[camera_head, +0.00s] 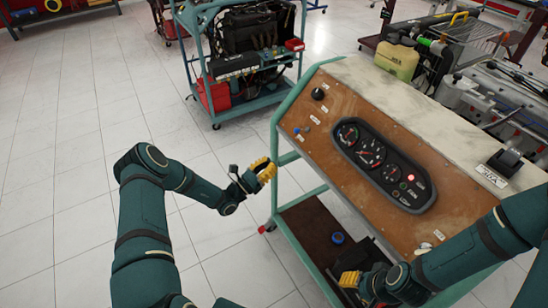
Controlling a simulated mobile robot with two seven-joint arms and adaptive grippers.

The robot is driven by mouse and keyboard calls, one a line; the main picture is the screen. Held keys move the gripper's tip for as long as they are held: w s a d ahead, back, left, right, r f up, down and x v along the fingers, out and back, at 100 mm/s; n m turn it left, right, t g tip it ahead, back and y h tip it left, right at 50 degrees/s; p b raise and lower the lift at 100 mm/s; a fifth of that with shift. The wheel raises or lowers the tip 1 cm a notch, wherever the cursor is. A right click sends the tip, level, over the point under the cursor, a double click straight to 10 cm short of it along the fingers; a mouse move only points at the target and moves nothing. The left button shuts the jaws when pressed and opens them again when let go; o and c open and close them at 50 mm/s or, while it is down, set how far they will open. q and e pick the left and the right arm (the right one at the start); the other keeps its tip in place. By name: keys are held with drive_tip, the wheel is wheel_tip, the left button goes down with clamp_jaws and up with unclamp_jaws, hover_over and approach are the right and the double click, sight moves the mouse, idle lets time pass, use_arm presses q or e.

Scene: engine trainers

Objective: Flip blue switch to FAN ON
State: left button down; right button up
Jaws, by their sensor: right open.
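The brown panel (358,205) of the engine trainer slopes across the right half of the head view. A small blue switch (306,129) appears at its upper left, below a black knob (318,94); its lever position and lettering are too small to read. My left gripper (265,169), with yellow fingers, is off the panel's left edge, apart from the switch and below it in the picture. Whether its fingers are parted cannot be made out. My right gripper (349,279) is open at the panel's lower edge, far from the switch.
A dark gauge cluster (384,165) with a lit red lamp sits mid-panel. A black box (505,162) is at the right end. A lower shelf (310,236) holds a blue round item (337,238). Another trainer cart (246,65) stands behind. The tiled floor at left is clear.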

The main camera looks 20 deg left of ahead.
sight(301, 130)
use_arm(q)
drive_tip(key=x, duration=0.8)
drive_tip(key=shift+w+d+r+b, duration=0.1)
drive_tip(key=shift+d+b, duration=0.05)
drive_tip(key=shift+b, duration=0.15)
drive_tip(key=shift+w+d+r, duration=0.1)
drive_tip(key=shift+w+r, duration=0.2)
drive_tip(key=shift+r, duration=0.25)
drive_tip(key=shift+w+r, duration=0.25)
drive_tip(key=shift+r, duration=0.35)
drive_tip(key=shift+w+d+r, duration=0.1)
drive_tip(key=shift+w+r, duration=0.2)
drive_tip(key=shift+r, duration=0.3)
use_arm(e)
drive_tip(key=shift+f, duration=0.25)
drive_tip(key=shift+r, duration=0.1)
use_arm(q)
drive_tip(key=shift+r+p, duration=0.3)
drive_tip(key=shift+p, duration=0.45)
use_arm(e)
drive_tip(key=shift+w+r, duration=0.1)
drive_tip(key=shift+r, duration=0.5)
use_arm(q)
drive_tip(key=shift+g, duration=0.3)
use_arm(e)
drive_tip(key=shift+r, duration=0.1)
